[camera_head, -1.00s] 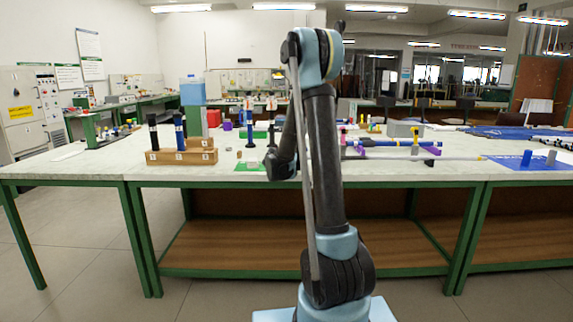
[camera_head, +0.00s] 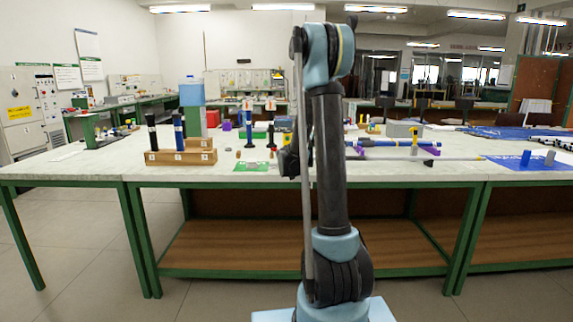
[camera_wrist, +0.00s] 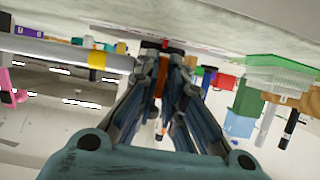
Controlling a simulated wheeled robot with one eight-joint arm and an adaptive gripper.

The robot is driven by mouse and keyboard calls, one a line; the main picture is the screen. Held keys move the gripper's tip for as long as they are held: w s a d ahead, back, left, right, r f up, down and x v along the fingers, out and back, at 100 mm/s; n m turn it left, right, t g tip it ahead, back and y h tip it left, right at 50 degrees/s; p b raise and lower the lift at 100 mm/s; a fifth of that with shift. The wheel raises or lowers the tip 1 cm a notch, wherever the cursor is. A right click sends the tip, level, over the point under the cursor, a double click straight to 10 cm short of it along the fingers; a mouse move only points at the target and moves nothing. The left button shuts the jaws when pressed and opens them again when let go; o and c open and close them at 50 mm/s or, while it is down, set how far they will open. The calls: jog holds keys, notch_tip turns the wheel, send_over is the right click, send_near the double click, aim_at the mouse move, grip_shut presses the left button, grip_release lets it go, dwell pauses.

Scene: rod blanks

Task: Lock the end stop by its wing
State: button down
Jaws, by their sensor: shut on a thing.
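In the wrist view my gripper (camera_wrist: 164,62) is shut on a narrow orange-brown piece (camera_wrist: 160,78), which looks like the wing of the end stop. A dark part with a little red (camera_wrist: 162,44) shows just past the fingertips, close to the pale table top. The rest of the end stop is hidden by the fingers.
In the head view a wooden block (camera_head: 181,157) with black and blue upright rods stands at the left of the bench. A long thin rod (camera_head: 420,158) and blue tubes (camera_head: 398,143) lie right of my arm. A blue mat (camera_head: 530,162) lies at the far right.

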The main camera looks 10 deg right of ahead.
dwell(0.4)
jog(key=c, duration=1.7)
grip_release()
jog(key=v, duration=1.1)
jog(key=shift+s, duration=0.35)
jog(key=shift+r, duration=0.1)
jog(key=shift+s, duration=0.1)
